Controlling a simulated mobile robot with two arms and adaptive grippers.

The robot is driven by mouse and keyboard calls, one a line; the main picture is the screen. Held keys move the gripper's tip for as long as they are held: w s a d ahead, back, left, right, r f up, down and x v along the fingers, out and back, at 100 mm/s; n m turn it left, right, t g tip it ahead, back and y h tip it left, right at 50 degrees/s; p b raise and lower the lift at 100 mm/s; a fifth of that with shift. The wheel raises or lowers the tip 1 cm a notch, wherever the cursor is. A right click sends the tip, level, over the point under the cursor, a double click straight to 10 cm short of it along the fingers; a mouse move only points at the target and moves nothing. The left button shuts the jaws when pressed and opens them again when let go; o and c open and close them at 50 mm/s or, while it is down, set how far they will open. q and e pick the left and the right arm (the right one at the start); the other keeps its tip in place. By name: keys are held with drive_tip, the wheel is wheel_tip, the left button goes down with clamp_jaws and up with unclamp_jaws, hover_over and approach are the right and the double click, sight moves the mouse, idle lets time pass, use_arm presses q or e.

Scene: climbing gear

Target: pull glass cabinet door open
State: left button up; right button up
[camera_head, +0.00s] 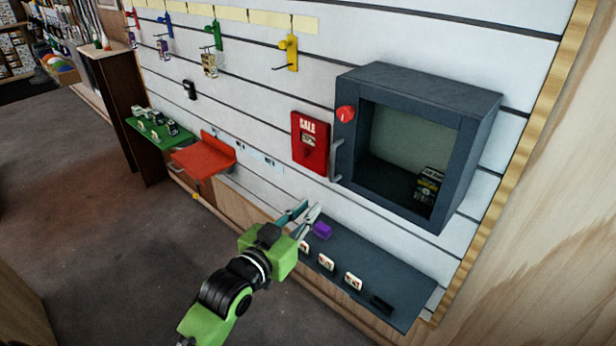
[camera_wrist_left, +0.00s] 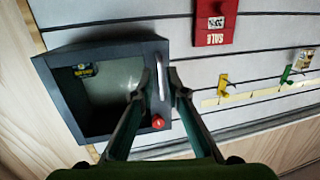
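The dark grey cabinet (camera_head: 470,110) hangs on the slatted wall at the right, its glass door (camera_head: 410,140) looking shut. A metal bar handle (camera_head: 337,160) runs up the door's left edge, below a red knob (camera_head: 346,113). My left gripper (camera_head: 305,212) is open and empty, below and left of the handle in the head view. In the left wrist view, which looks turned over, the handle (camera_wrist_left: 160,75) shows between the two open fingers (camera_wrist_left: 158,84), with the red knob (camera_wrist_left: 157,121) nearby. I cannot tell any contact. My right gripper is not in view.
A dark box (camera_head: 428,185) stands inside the cabinet. A red sale sign (camera_head: 310,143) hangs just left of the handle. A dark shelf (camera_head: 390,275) with a purple item (camera_head: 322,230) and tags lies below. Red (camera_head: 205,155) and green (camera_head: 150,132) shelves are farther left.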

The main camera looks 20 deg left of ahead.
sight(331, 167)
use_arm(q)
wheel_tip(331, 167, up, 5)
drive_tip(key=s+t, duration=0.1)
drive_tip(key=s, duration=0.1)
drive_tip(key=w, duration=0.4)
drive_tip(key=w+d+p, duration=0.1)
drive_tip(key=w, duration=0.4)
drive_tip(key=w+p, duration=0.1)
drive_tip(key=w, duration=0.4)
drive_tip(key=shift+d+f, duration=0.1)
drive_tip(key=shift+d, duration=0.25)
clamp_jaws()
drive_tip(key=shift+s, duration=0.1)
